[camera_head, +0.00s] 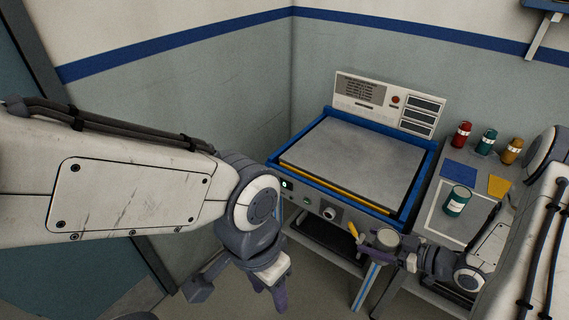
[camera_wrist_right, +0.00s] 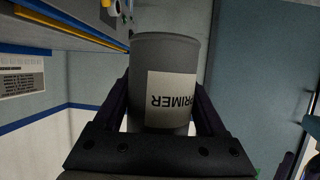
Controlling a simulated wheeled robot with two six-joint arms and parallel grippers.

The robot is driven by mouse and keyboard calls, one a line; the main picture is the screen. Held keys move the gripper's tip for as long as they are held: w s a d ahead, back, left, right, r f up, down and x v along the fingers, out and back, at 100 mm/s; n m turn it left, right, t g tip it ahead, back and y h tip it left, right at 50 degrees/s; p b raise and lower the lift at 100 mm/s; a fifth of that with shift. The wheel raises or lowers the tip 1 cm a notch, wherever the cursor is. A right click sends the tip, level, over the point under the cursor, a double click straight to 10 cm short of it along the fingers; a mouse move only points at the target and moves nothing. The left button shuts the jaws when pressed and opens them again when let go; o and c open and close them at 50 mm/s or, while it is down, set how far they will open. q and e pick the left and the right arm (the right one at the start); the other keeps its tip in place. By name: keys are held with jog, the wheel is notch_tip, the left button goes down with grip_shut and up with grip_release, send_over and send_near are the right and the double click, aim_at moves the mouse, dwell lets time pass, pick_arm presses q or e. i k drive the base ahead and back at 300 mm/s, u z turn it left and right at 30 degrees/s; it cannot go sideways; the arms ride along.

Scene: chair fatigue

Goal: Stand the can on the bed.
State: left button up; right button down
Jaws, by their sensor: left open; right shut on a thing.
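A grey can (camera_head: 387,238) is held in my right gripper (camera_head: 382,246), in front of the machine. In the right wrist view the can (camera_wrist_right: 165,60) sits between the two fingers, its white PRIMER label upside down in that picture. The bed (camera_head: 350,165) is the flat grey plate in a blue frame (camera_head: 433,165), and its top is bare. The can is apart from the bed, near its front right corner and seemingly below its top. My left gripper (camera_head: 238,288) is open and empty, pointing down at the lower left of the machine.
Red (camera_head: 461,135), teal (camera_head: 487,142) and yellow (camera_head: 511,151) cans stand at the back of the side table (camera_head: 433,221). A teal can with a white label (camera_head: 457,201) stands nearer. A control panel (camera_head: 388,104) rises behind the bed.

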aim_at(346, 165)
jog(key=u, duration=0.4)
jog(key=k, duration=0.6)
jog(key=u, duration=1.15)
jog(key=i, duration=1.4)
jog(key=z, duration=1.05)
jog(key=i, duration=0.55)
jog(key=z, duration=0.5)
